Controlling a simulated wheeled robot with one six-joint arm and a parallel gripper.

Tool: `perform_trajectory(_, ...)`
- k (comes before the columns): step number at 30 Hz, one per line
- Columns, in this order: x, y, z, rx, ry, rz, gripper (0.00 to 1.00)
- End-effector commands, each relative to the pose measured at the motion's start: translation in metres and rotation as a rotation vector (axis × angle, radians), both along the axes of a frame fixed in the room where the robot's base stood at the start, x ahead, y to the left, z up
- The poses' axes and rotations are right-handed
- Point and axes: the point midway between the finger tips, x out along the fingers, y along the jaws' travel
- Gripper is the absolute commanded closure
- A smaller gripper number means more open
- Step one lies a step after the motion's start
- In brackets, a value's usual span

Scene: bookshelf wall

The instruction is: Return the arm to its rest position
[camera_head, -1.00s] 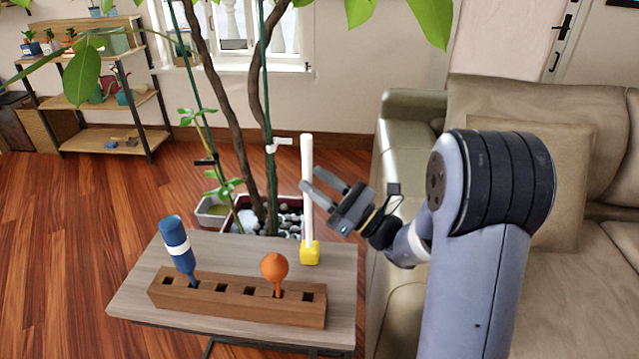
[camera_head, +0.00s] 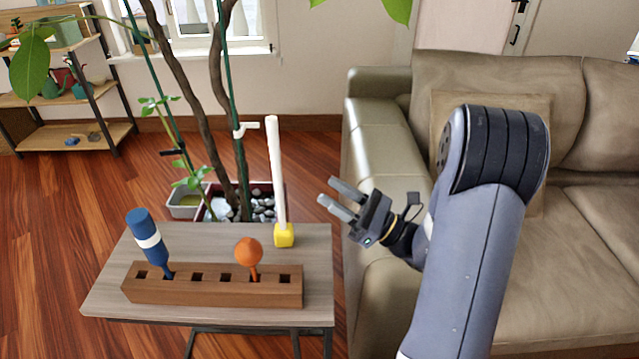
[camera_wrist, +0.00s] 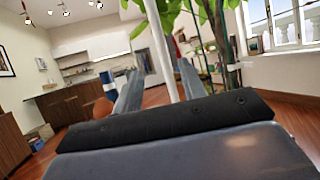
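My gripper (camera_head: 337,197) is in the air to the right of the small table, in front of the sofa's arm. Its two fingers are apart with nothing between them; it is open. In the wrist view the fingers (camera_wrist: 158,88) also stand apart, with the white pole showing beyond them. The arm comes up from the lower right and bends at a dark joint. No rest position is marked in view.
A small table (camera_head: 305,263) holds a wooden block (camera_head: 210,290) with a blue tool (camera_head: 148,240) and an orange-headed tool (camera_head: 249,253). A white pole with a yellow base (camera_head: 284,236) stands behind. A plant (camera_head: 225,110) is behind the table; a sofa (camera_head: 575,290) is at right.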

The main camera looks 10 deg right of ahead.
Motion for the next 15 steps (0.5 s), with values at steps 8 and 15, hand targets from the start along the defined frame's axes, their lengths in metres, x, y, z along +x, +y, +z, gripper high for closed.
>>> perform_trajectory(8,-0.0042,-0.0055,-0.0029,0.001,-0.001,0.001,0.6)
perform_trajectory(15,-0.0033,-0.0041,-0.0022,0.0,-0.001,0.002,0.6)
